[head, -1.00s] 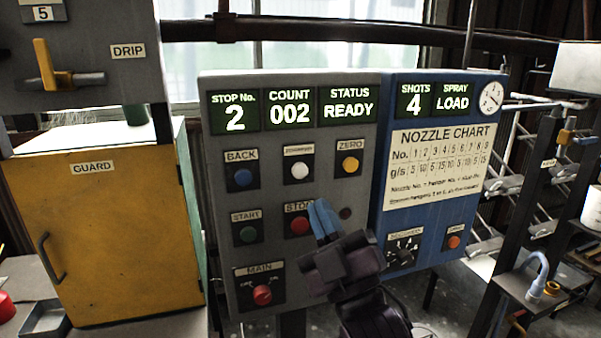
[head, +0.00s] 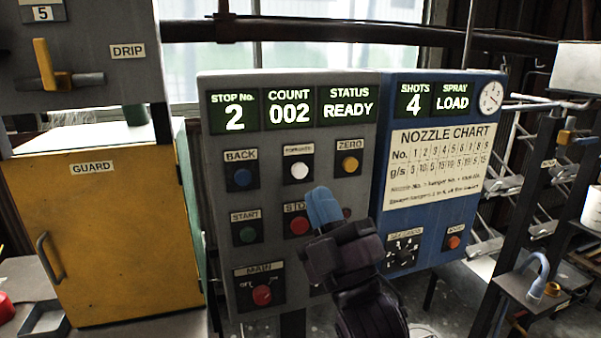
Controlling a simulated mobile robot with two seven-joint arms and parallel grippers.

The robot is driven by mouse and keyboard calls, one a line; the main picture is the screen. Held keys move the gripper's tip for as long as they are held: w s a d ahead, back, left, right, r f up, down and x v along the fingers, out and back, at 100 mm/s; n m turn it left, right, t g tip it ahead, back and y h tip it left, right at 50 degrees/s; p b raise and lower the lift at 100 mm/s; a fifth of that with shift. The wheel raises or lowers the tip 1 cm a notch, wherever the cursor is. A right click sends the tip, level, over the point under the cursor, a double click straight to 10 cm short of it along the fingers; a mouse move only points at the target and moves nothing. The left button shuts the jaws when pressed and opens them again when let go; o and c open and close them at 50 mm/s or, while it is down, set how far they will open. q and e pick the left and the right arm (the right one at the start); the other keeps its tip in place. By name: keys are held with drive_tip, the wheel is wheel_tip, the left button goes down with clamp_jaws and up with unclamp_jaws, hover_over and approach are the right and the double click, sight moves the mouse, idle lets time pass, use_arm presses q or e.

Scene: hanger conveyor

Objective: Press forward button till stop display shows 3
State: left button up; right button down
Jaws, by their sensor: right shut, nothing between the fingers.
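The stop display (head: 234,112) on the grey panel (head: 215,200) reads 2. The white button (head: 299,171) under the small label "FORWARD" (head: 298,150) sits between the blue BACK button (head: 242,177) and the yellow ZERO button (head: 350,164). My right gripper (head: 322,197) is shut and empty, its blue fingertips just below and right of the white button, apart from it in the picture. The gripper partly covers the red STOP button's label and the panel's lower right. My left gripper is not in view.
The count display (head: 289,109) reads 002 and the status display (head: 348,104) reads READY. Below are a green START button (head: 247,234), a red STOP button (head: 299,225) and a red MAIN switch (head: 262,295). A blue panel (head: 440,220) adjoins on the right.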

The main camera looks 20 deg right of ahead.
sight(300, 171)
drive_tip(key=w, duration=0.6)
drive_tip(key=shift+w+a+b, duration=0.15)
drive_tip(key=shift+w+b, duration=0.2)
drive_tip(key=shift+w, duration=0.05)
idle(1.1)
idle(0.6)
drive_tip(key=shift+w, duration=0.2)
drive_tip(key=shift+w, duration=0.15)
